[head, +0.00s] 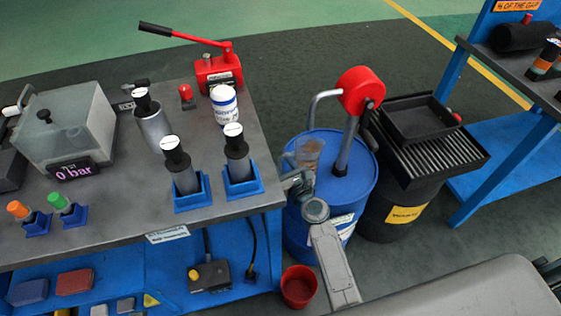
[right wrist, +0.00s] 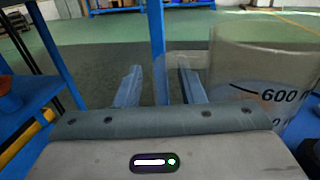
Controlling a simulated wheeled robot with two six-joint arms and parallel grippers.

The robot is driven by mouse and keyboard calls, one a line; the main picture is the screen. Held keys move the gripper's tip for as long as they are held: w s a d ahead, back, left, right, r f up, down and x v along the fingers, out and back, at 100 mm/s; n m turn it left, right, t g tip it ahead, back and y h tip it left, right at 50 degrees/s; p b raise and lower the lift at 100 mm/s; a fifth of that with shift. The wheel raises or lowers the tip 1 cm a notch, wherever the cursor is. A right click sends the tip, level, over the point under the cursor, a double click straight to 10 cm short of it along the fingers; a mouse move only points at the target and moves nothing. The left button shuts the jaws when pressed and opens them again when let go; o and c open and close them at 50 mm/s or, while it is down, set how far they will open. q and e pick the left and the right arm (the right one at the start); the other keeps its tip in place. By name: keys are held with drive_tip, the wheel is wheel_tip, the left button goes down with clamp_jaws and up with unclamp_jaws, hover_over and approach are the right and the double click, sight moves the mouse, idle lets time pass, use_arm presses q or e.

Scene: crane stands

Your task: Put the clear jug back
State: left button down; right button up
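The clear jug (head: 308,152) stands upright at the blue drum's top, below the curved spout of the red-headed pump. In the right wrist view the jug (right wrist: 265,75) is large at the right, with a black 600 mark on its wall. My right gripper (head: 297,181) is at the near left side of the jug. In the wrist view its two fingers (right wrist: 160,88) are apart, with the clear handle reaching between them. Gaps seem to show beside the handle, so I see no firm hold. My left gripper is not in view.
The blue drum (head: 349,189) carries the red pump (head: 361,90). A dark waste drum (head: 398,213) with a black grated tray stands to its right. The grey bench (head: 120,205) at left holds cylinders, a hand pump and a clear box. A red bucket (head: 299,287) is on the floor.

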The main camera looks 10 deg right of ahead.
drive_tip(key=shift+r, duration=0.15)
